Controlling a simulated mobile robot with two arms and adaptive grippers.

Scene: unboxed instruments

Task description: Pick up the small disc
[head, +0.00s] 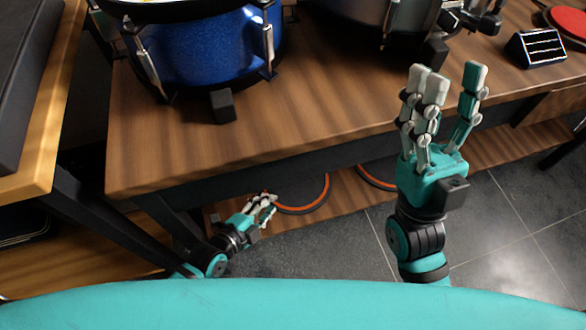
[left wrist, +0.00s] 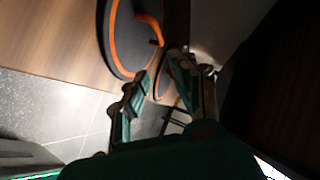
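A dark round disc with an orange rim (head: 302,196) lies on the low wooden shelf under the table; it also shows in the left wrist view (left wrist: 124,38). A second orange-rimmed disc (head: 376,178) lies further right, partly hidden by the table. I cannot tell which is the small disc. My left gripper (head: 270,203) is low beside the nearer disc's left edge. In the left wrist view (left wrist: 165,72) its fingers are apart near the disc's edge; contact is unclear. My right gripper (head: 450,78) is raised in front of the table, fingers spread and empty.
The wooden table (head: 310,110) overhangs the shelf. A blue drum (head: 205,50) stands on it, with a grey drum (head: 370,15), a small black box (head: 537,48) and a red round pad (head: 568,22). Grey tiled floor (head: 510,225) is clear at right.

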